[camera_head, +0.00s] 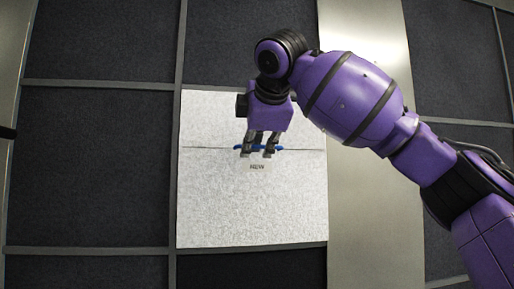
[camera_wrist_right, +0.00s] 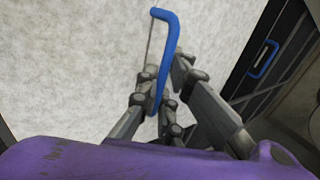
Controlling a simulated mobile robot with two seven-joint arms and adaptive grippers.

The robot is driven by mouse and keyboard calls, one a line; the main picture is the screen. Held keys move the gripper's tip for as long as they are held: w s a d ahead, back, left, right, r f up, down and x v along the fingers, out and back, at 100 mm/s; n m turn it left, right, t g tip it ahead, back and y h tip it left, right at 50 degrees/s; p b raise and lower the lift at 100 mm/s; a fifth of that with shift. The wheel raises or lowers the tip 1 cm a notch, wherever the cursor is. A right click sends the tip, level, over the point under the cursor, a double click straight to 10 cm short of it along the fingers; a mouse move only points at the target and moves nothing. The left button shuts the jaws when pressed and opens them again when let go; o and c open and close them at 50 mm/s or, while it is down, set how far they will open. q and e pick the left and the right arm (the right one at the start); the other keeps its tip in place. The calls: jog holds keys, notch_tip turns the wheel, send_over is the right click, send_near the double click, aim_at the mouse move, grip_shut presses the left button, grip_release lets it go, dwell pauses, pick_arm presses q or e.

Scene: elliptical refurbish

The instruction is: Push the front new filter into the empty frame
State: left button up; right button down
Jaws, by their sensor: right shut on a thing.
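A white speckled new filter (camera_head: 225,205) with a "NEW" label and a blue handle (camera_head: 244,148) is in the middle of the head view. A thin dark seam crosses the white surface at the handle's level. My right gripper (camera_head: 258,154) is at the handle, its fingers shut on it. In the right wrist view, the fingers (camera_wrist_right: 160,105) are on either side of the blue handle (camera_wrist_right: 166,32), against the white face. My left gripper is not in view. I cannot tell which opening is the empty frame.
Dark panels (camera_head: 85,170) in grey framing lie left of the filter. A bare metal strip (camera_head: 370,230) lies to its right. A dark area (camera_head: 250,270) is below it. In the right wrist view, another blue handle (camera_wrist_right: 263,58) sits on a dark panel at the right.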

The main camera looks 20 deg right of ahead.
jog(key=shift+w+d, duration=0.2)
jog(key=shift+w, duration=0.55)
jog(key=shift+w+d, duration=0.15)
jog(key=shift+w, duration=0.6)
dwell(1.1)
jog(key=shift+r, duration=0.1)
jog(key=c, duration=1.8)
grip_release()
jog(key=shift+c, duration=0.2)
jog(key=o, duration=1.8)
jog(key=shift+o, duration=0.2)
